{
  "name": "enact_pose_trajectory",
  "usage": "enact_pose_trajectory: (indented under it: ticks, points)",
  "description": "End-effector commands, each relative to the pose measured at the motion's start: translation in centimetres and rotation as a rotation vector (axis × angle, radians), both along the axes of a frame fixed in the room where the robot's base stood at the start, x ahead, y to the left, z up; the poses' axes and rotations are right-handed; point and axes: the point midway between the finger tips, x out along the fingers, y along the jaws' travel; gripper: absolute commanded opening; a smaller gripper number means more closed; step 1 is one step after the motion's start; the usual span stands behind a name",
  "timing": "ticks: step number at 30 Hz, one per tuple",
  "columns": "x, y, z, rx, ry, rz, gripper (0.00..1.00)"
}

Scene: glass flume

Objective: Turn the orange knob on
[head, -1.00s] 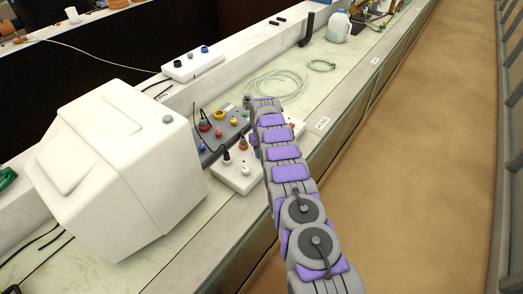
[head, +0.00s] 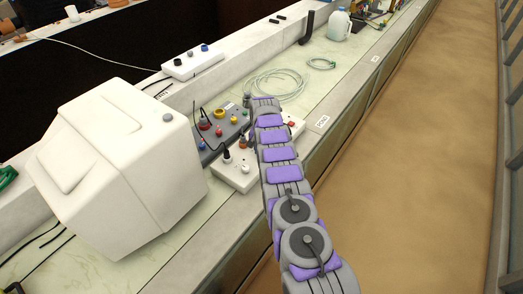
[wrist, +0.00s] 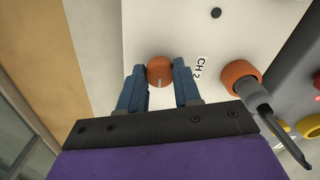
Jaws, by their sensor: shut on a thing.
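The orange knob (wrist: 160,70) is round, with a pale pointer line running towards the bottom of the wrist view. It sits on a white panel (wrist: 115,20) beside a "CH 2" label (wrist: 200,67). My gripper (wrist: 160,84) has its two blue fingers on either side of the knob and is shut on it. In the head view my arm hides the knob and the gripper tips. The white box (head: 233,178) shows to the left of my arm there.
An orange socket with a dark plug (wrist: 240,76) is close to the right finger. A grey box with coloured knobs (head: 222,127) is behind the white box. A large white housing (head: 120,170) stands to the left. A coiled hose (head: 278,85) lies beyond.

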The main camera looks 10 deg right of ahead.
Motion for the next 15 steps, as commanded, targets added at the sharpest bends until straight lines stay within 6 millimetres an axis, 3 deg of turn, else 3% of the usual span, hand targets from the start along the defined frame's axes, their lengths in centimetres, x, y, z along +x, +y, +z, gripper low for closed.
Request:
enact_pose_trajectory:
  ticks: [15]
  points:
    - [0.2, 0.16, 0.2, 0.002, -0.007, -0.069, 0.02]
